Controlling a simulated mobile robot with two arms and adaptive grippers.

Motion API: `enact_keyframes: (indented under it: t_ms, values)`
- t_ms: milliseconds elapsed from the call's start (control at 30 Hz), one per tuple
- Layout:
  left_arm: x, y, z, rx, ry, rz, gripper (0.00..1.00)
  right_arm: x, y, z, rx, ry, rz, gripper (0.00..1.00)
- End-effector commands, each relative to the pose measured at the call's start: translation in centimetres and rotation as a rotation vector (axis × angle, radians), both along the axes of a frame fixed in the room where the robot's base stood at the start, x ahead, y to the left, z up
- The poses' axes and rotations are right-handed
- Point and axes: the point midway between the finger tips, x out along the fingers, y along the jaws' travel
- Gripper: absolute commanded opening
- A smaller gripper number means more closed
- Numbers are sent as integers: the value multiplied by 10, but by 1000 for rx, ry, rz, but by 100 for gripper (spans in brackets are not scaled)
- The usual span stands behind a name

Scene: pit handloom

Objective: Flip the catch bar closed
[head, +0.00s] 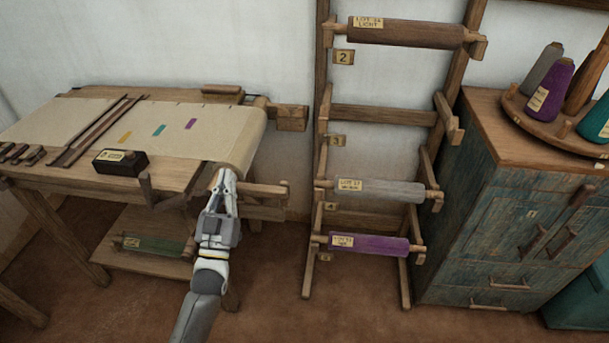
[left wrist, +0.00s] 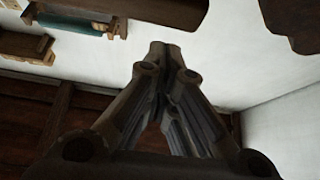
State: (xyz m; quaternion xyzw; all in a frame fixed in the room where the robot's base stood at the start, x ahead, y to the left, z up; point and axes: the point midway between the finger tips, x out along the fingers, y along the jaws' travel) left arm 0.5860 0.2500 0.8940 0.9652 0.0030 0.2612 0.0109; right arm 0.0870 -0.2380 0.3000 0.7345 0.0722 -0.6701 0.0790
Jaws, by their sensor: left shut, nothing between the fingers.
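My left gripper (head: 226,176) is shut and empty, with its fingers pointing up at the front right corner of the loom table. Its closed fingertips also show in the left wrist view (left wrist: 165,48). In the head view they overlap the lower edge of the rolled cloth (head: 248,143); I cannot tell whether they touch it. A short wooden bar (head: 263,189) sticks out to the right of the fingers, and a wooden lever (head: 146,188) stands to their left. I cannot tell for sure which piece is the catch bar. My right gripper is not in view.
A black box (head: 120,162) and wooden sticks (head: 98,130) lie on the loom table (head: 75,174). A wooden rack (head: 383,115) with labelled rolls stands to the right. A worn blue cabinet (head: 490,215) carries a round tray (head: 555,128) of thread cones. Floor between table and rack is clear.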

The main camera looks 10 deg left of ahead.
Motion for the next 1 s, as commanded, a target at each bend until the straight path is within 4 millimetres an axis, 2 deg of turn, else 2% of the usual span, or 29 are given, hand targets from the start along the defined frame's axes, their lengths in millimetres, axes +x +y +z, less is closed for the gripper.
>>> enact_keyframes:
  t_ms: [100, 433, 1000]
  values:
    - [0, 3, -11, -78, -1, 1, 0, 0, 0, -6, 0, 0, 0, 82]
    - [0, 7, -24, -315, -1, 0, 0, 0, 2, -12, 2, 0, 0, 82]
    - [0, 8, -28, -360, 4, 0, 0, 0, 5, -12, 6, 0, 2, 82]
